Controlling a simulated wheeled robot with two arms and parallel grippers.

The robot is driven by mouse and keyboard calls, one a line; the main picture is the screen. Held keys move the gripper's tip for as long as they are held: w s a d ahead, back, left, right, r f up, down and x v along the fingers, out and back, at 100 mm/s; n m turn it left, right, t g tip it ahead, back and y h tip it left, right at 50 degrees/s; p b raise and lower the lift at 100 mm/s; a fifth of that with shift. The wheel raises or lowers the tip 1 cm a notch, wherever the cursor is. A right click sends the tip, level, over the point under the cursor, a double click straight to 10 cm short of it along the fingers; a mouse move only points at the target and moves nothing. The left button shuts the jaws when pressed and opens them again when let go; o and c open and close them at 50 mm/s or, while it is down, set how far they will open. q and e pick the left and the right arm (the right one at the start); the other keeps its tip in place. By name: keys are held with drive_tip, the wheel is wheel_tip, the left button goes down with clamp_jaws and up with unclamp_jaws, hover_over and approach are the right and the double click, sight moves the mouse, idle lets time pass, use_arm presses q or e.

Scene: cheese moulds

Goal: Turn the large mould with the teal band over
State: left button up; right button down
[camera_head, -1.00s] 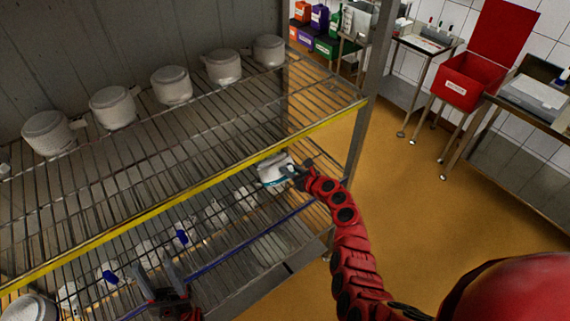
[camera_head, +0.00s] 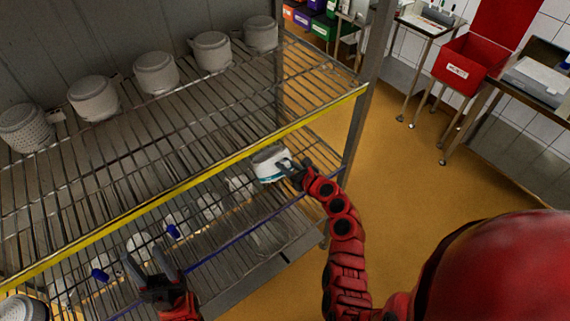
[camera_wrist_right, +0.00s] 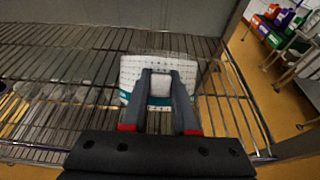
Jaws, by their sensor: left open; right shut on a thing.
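The large mould with the teal band (camera_head: 271,165) is white and perforated, at the right end of the lower wire shelf in the head view. It also shows in the right wrist view (camera_wrist_right: 131,72), with its teal band low on its side. My right gripper (camera_head: 287,167) is shut on it from the front; its fingers (camera_wrist_right: 160,80) cover the middle of the mould. I cannot tell whether the mould touches the shelf. My left gripper (camera_head: 150,262) is open and empty, in front of the lower shelf at the bottom left.
The upper shelf has a yellow front edge (camera_head: 200,180) and carries several white moulds (camera_head: 157,72). The lower shelf has a blue edge (camera_head: 235,237) and several small white moulds, some with blue parts (camera_head: 173,231). A rack post (camera_head: 362,100) stands right of the held mould.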

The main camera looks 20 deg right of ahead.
drive_tip(key=shift+s+d+f+t+b, duration=0.15)
drive_tip(key=shift+f+t+b, duration=0.15)
drive_tip(key=shift+f+b, duration=0.3)
drive_tip(key=shift+b, duration=1.05)
drive_tip(key=f+t+b, duration=0.1)
drive_tip(key=f+b, duration=0.1)
drive_tip(key=b, duration=0.5)
drive_tip(key=s+f+t+y+b, duration=0.1)
drive_tip(key=f+t+b, duration=0.1)
drive_tip(key=b, duration=0.6)
drive_tip(key=f+t+y+b, duration=0.1)
drive_tip(key=f+b, duration=0.1)
drive_tip(key=b, duration=0.5)
drive_tip(key=shift+s+d+t, duration=0.3)
drive_tip(key=shift+s+t, duration=0.05)
drive_tip(key=shift+t, duration=0.05)
drive_tip(key=shift+s+d+f+t+b, duration=0.1)
drive_tip(key=shift+f+t+b, duration=0.2)
drive_tip(key=shift+b, duration=1.4)
drive_tip(key=c, duration=0.6)
unclamp_jaws()
